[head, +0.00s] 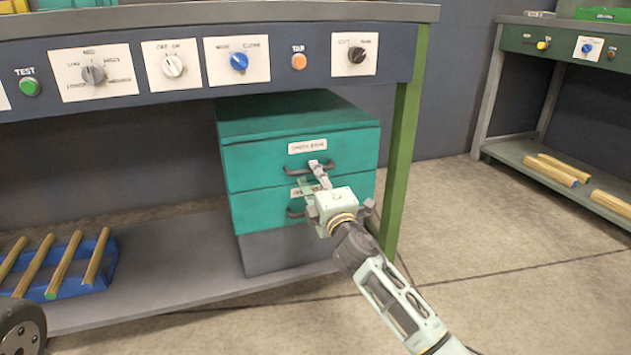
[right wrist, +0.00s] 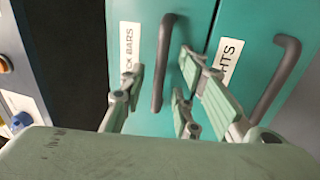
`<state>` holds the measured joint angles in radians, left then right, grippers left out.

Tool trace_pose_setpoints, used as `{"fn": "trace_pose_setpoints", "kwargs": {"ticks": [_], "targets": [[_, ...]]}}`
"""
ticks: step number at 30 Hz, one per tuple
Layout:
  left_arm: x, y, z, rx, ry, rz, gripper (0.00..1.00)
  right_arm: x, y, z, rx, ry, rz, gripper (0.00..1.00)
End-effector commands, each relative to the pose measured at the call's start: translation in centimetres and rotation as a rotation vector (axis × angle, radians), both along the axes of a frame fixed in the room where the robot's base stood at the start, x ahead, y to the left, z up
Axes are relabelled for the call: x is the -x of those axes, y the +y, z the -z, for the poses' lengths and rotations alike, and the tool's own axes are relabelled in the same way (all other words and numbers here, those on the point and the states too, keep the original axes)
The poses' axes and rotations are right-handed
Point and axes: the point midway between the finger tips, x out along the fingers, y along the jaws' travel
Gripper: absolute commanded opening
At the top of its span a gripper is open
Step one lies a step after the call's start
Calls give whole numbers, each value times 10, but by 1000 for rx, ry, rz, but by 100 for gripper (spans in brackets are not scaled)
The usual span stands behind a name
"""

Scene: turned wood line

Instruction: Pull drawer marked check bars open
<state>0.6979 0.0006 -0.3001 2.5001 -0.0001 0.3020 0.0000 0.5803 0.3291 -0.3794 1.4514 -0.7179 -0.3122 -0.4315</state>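The teal drawer marked check bars (head: 250,158) is the top one in the cabinet under the bench, and its front looks flush. Its label (head: 307,146) reads only partly in the right wrist view (right wrist: 130,48). Its dark bar handle (right wrist: 163,65) shows between the fingers of my right gripper (right wrist: 160,85). The gripper is open, its fingertips on either side of the handle, with gaps visible; how deep they reach is unclear. In the head view my right gripper (head: 318,175) is in front of the handle and partly hides it. My left gripper is not in view.
A second drawer below has its own handle (right wrist: 278,80), close beside the right fingers. Above is a control panel with knobs and buttons (head: 238,62). A green bench leg (head: 402,150) stands right of the cabinet. A blue tray (head: 75,285) of wooden bars lies left. Floor is clear right.

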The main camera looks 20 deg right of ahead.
Motion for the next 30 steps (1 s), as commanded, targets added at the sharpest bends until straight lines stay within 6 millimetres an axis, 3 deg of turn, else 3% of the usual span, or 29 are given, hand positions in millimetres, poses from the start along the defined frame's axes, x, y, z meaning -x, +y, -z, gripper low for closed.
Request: {"fn": "trace_pose_setpoints", "kwargs": {"ticks": [8, 18, 30], "targets": [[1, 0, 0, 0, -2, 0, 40, -1, 0, 0, -1, 1, -1, 29], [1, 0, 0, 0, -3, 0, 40, -1, 0, 0, -1, 1, -1, 0], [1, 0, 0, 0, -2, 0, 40, -1, 0, 0, -1, 1, -1, 0]]}}
